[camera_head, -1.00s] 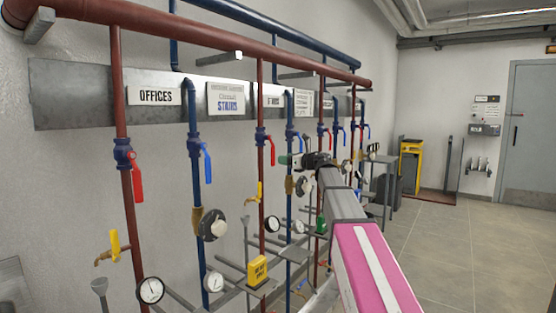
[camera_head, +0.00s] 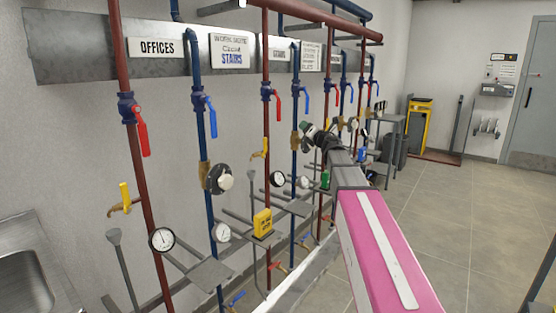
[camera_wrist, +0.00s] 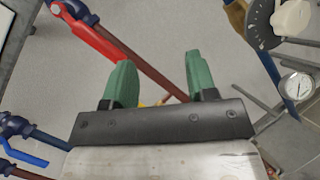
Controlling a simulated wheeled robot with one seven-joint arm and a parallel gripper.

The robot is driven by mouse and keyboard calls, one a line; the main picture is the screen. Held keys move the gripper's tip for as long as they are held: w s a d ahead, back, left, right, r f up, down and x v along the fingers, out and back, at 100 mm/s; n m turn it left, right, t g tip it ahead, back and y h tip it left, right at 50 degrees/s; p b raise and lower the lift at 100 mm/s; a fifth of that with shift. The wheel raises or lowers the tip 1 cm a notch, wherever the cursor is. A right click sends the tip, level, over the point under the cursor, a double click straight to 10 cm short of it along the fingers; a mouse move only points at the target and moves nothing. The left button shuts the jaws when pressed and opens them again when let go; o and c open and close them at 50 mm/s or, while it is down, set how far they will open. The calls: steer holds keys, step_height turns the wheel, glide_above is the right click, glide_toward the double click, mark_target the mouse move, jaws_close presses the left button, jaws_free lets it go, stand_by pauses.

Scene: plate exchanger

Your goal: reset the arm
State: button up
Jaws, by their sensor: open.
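My gripper (camera_wrist: 160,85) shows in the wrist view with two green fingers apart and nothing between them. In the wrist view a red valve handle (camera_wrist: 98,42) and a red-brown pipe (camera_wrist: 150,68) lie beyond the fingers. I cannot tell how far they are from the fingertips.
Red and blue pipes with valves, a gauge (camera_head: 161,239) and a yellow block (camera_head: 263,223) line the left wall. A metal sink (camera_head: 30,275) is at lower left. A yellow cabinet (camera_head: 420,121) and grey door (camera_head: 530,112) stand at the back. Open floor (camera_head: 440,215) lies right.

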steer(key=s+d+f+m+g+h, duration=0.2)
steer(key=s+d+f+m+h, duration=0.2)
steer(key=f+m, duration=0.45)
steer(key=s+d+f+m+g+h, duration=0.25)
steer(key=f+m+h, duration=0.25)
steer(key=f+m, duration=0.3)
steer(key=s+d+f+m+g+h, duration=0.1)
steer(key=s+d+f+m+h, duration=0.3)
steer(key=f+m, duration=0.45)
steer(key=s+a+f+m+g+y, duration=0.2)
steer(key=s+f+m+g, duration=0.2)
steer(key=s+f, duration=0.7)
steer(key=s+a+f+m+g+y, duration=0.1)
steer(key=s+a+f+m+g, duration=0.2)
steer(key=s+f+g, duration=0.5)
steer(key=s+f+m, duration=0.1)
steer(key=s+f, duration=0.2)
steer(key=s, duration=0.4)
steer(key=shift+f+m+g+y, duration=0.2)
steer(key=shift+m+g+y, duration=0.15)
steer(key=shift+m+y, duration=0.05)
